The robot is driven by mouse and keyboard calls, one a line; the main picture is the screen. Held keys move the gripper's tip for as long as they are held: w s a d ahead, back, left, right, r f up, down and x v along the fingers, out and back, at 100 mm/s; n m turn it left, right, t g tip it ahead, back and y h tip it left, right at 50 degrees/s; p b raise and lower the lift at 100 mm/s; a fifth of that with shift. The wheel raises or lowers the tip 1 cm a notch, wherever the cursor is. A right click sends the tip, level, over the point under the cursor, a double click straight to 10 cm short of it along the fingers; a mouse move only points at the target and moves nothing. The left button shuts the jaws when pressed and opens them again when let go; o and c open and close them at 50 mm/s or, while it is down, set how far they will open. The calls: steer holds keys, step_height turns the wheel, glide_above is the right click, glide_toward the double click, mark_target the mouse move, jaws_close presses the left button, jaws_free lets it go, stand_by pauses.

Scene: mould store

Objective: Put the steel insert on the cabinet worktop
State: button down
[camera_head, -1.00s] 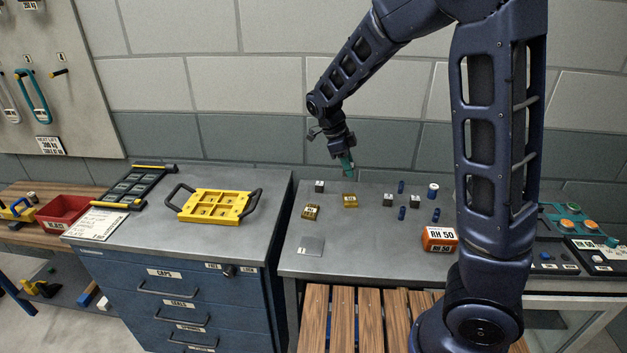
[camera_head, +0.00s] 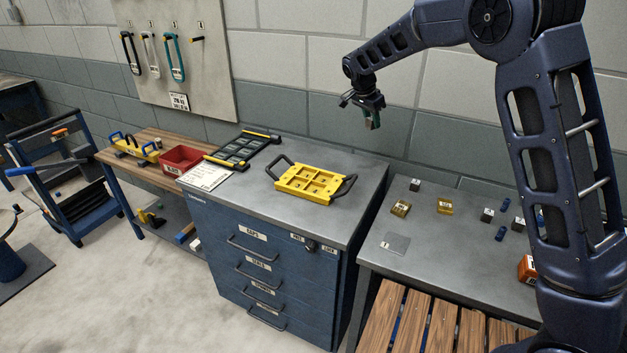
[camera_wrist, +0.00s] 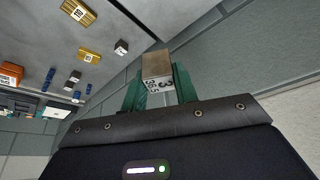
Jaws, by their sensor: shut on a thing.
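My gripper (camera_head: 372,120) is shut on a small grey steel insert, held in the air near the wall, above the back right of the cabinet in the head view. In the wrist view the steel insert (camera_wrist: 158,66) sits between the green fingertips, with dark printed marks on its lower face. The cabinet worktop (camera_head: 345,165) is the grey top of a blue drawer cabinet (camera_head: 255,265). A yellow tray (camera_head: 308,184) with black handles lies on its middle, and its back right area is bare.
A black rack (camera_head: 240,152) and a white sheet (camera_head: 205,177) lie on the worktop's left. The bench (camera_head: 440,255) to the right carries brass blocks (camera_head: 445,206), grey cubes (camera_head: 487,215), blue cylinders and an orange block (camera_head: 527,268). A gap separates cabinet and bench.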

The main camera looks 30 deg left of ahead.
mark_target(339, 161)
steer(key=w+a+n+y, duration=0.25)
steer(key=a+n, duration=0.35)
steer(key=a, duration=0.6)
steer(key=shift+t, duration=0.3)
steer(key=f, duration=1.9)
steer(key=shift+w+a+f, duration=0.2)
steer(key=shift+w+a, duration=0.05)
steer(key=shift+f, duration=0.15)
steer(key=c, duration=1.1)
jaws_free()
steer(key=v, duration=1.2)
steer(key=shift+a, duration=0.15)
